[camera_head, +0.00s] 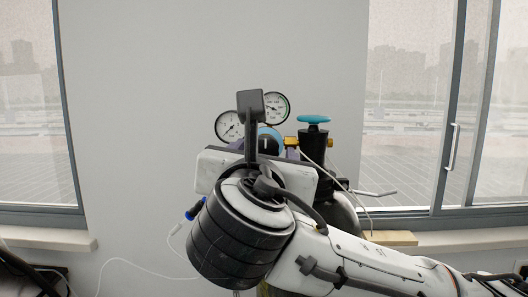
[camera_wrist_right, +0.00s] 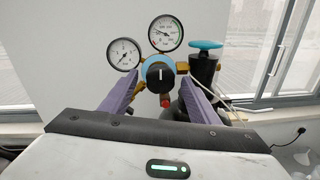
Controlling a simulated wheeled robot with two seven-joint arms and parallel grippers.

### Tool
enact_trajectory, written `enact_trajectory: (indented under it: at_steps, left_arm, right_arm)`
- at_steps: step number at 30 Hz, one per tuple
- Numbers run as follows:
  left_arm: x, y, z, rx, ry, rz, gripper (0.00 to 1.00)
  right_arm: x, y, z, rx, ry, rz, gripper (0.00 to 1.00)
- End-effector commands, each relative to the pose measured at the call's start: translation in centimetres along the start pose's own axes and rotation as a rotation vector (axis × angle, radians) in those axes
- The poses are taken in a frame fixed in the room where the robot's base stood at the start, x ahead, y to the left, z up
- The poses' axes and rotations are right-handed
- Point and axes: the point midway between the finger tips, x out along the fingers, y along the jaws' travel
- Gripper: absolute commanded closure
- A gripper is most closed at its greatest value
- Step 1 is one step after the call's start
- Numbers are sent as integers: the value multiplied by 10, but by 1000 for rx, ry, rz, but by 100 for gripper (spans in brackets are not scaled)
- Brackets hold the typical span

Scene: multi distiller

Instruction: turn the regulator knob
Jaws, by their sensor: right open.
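The regulator knob (camera_wrist_right: 159,76) is black with a white mark that stands upright, on a blue regulator body (camera_wrist_right: 151,62). In the head view the knob (camera_head: 266,143) is partly hidden behind my right wrist. My right gripper (camera_wrist_right: 161,80) is open, its two purple fingers on either side of the knob with visible gaps. I cannot tell how far the fingertips reach in depth. In the head view my right arm hides most of this gripper. My left gripper is not in view.
Two round gauges, left (camera_wrist_right: 123,54) and upper right (camera_wrist_right: 166,33), sit above the knob. A blue-topped valve (camera_wrist_right: 205,46) stands to the right on a dark cylinder. A red part (camera_wrist_right: 165,101) sits below the knob. A thin white hose (camera_head: 128,263) hangs lower left. Windows flank the wall.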

Motion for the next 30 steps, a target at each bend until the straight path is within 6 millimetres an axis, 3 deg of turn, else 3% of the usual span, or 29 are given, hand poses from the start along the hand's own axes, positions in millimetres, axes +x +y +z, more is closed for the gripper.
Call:
enact_trajectory:
  at_steps: [3, 9, 11, 20, 30]
  left_arm:
    - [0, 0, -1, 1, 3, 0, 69]
    - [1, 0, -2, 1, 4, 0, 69]
    - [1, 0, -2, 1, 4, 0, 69]
    - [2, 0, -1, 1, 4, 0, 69]
    - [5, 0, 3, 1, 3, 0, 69]
  right_arm:
    - [0, 0, 0, 0, 0, 0, 45]
    - [0, 0, 0, 0, 0, 0, 78]
    - [0, 0, 0, 0, 0, 0, 86]
    - [0, 0, -1, 39, 3, -1, 86]
    - [0, 0, -1, 263, 20, -4, 85]
